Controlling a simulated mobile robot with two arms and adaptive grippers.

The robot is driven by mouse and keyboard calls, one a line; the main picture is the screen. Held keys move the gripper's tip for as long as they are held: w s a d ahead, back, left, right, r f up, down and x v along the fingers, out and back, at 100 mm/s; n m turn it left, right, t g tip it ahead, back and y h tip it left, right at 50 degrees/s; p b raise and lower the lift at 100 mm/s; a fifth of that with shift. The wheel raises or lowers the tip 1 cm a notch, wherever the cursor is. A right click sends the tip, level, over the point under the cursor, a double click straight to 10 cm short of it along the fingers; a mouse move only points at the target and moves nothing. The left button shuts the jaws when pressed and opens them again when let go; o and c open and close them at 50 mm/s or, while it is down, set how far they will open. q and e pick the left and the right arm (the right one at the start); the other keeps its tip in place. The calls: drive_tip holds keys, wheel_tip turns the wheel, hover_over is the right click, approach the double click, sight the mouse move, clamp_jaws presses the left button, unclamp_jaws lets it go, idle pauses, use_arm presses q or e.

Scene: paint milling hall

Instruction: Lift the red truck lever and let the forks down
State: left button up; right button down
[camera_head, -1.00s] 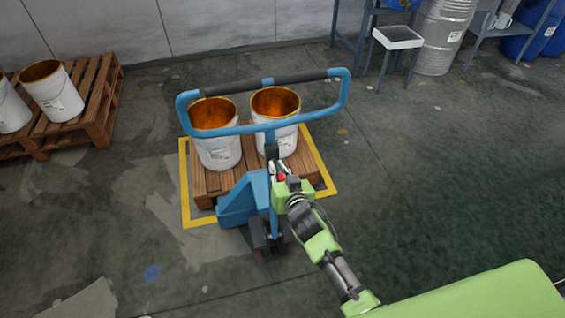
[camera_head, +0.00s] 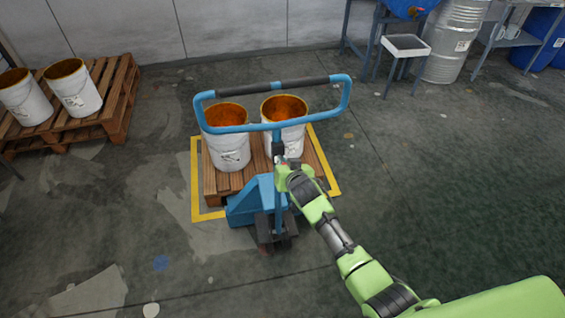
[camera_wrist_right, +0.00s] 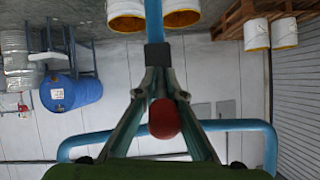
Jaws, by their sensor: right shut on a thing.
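The blue pallet truck (camera_head: 252,202) stands mid-view with its looped handle (camera_head: 240,128) towards me. Its pallet (camera_head: 222,183) carries two white buckets, left (camera_head: 232,158) and right (camera_head: 290,140), within a yellow floor outline (camera_head: 196,200). I cannot tell the fork height. My right gripper (camera_head: 282,168) is at the handle post, below the loop. In the wrist view, the red ball of the lever (camera_wrist_right: 164,118) sits between the fingers of my right gripper (camera_wrist_right: 157,72), which are shut on the lever. My left gripper is not in view.
Another pallet (camera_head: 118,118) with white buckets (camera_head: 75,90) stands at the left. At the back right are a small table (camera_head: 405,46), a metal drum (camera_head: 455,40) and blue drums (camera_head: 545,40). The floor right of the truck is clear.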

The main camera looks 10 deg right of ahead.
drive_tip(key=c, duration=2.1)
unclamp_jaws()
drive_tip(key=shift+w+a+r, duration=0.1)
drive_tip(key=shift+r, duration=0.05)
drive_tip(key=v, duration=1.2)
